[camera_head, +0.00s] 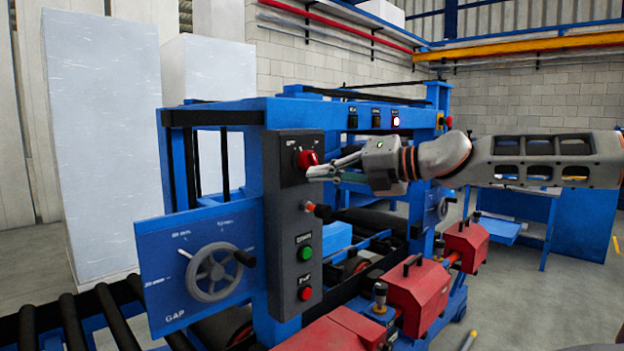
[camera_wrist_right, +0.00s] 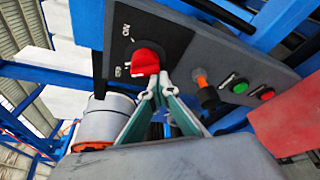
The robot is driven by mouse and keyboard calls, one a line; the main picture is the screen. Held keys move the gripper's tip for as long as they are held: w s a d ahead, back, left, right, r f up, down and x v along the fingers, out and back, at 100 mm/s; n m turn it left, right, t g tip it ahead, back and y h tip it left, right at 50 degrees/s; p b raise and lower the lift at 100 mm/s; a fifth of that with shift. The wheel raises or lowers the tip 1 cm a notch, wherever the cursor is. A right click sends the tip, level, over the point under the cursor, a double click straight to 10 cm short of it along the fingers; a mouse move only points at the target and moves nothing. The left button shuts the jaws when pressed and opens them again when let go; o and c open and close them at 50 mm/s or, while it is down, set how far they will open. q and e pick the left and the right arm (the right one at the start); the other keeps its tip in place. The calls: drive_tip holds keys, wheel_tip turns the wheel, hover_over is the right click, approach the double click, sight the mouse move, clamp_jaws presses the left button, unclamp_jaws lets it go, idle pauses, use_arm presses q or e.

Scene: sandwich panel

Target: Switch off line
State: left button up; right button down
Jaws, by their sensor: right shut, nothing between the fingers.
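A red rotary switch (camera_head: 307,159) sits at the top of a dark grey control panel (camera_head: 291,223) on the blue machine. In the right wrist view the red knob (camera_wrist_right: 145,63) has ON lettering beside it and is turned at an angle. My right gripper (camera_head: 322,172) comes in from the right and is shut and empty. Its fingertips are at the knob's lower edge, touching or very close; I cannot tell which. In the wrist view the fingertips (camera_wrist_right: 158,80) overlap the knob's edge. My left gripper is not in view.
Below the switch are an orange-tipped knob (camera_head: 310,206), a green button (camera_head: 306,253) and a red button (camera_head: 305,293). A handwheel (camera_head: 213,271) is on the blue plate at left. Red boxes (camera_head: 418,294) stand at lower right. Blue frame posts flank the panel.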

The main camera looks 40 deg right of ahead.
drive_tip(key=shift+s+r, duration=0.1)
drive_tip(key=shift+s, duration=0.05)
drive_tip(key=shift+s+d, duration=0.1)
drive_tip(key=shift+s+r, duration=0.15)
drive_tip(key=shift+s, duration=0.2)
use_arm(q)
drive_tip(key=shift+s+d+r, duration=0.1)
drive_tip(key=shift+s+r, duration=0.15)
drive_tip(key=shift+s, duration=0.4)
use_arm(e)
drive_tip(key=v, duration=1.1)
drive_tip(key=shift+d, duration=0.15)
